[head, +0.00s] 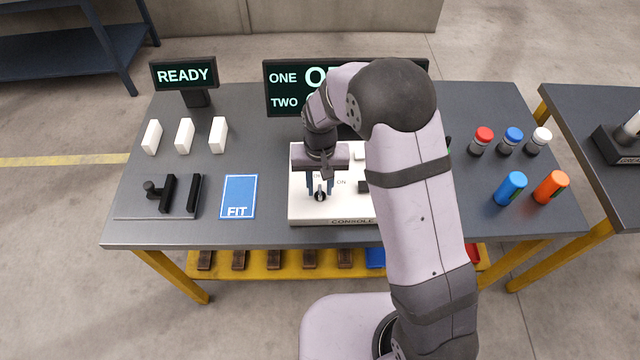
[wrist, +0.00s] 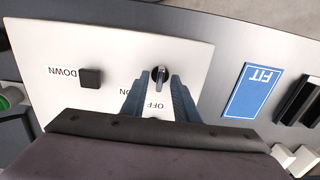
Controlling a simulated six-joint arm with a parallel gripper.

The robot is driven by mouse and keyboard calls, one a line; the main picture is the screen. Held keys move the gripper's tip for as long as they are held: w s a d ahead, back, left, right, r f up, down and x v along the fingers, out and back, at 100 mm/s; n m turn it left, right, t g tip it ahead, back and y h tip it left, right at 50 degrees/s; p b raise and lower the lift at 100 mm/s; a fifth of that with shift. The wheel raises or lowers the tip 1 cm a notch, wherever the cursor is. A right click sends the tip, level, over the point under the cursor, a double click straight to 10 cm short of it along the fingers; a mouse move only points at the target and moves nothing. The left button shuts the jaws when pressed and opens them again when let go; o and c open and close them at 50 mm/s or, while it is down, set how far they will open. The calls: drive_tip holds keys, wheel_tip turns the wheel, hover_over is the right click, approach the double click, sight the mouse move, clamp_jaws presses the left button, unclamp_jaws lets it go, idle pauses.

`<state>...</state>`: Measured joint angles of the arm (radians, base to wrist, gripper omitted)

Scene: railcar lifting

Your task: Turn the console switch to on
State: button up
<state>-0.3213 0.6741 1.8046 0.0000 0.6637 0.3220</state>
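The white console (head: 300,212) stands on the table, partly hidden behind my arm. Its small dark rotary switch (head: 320,196) is near the front left of its top. In the wrist view the switch (wrist: 160,76) lies between my fingertips, with a gap on either side. Below it there is an OFF label (wrist: 155,107); the ON label (wrist: 125,91) is partly covered by a finger. My gripper (head: 320,188) is open, pointing down over the switch. Which label the switch points to I cannot tell.
A black DOWN button (wrist: 90,78) is on the console. A blue FIT card (head: 238,196) and a black fixture (head: 165,195) lie to the left, white blocks (head: 184,135) behind. A READY display (head: 184,75) stands at the back.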

drive_tip(key=shift+f, duration=0.3)
clamp_jaws()
drive_tip(key=shift+m, duration=0.4)
drive_tip(key=m, duration=1.1)
drive_tip(key=shift+w+r, duration=0.1)
idle(0.4)
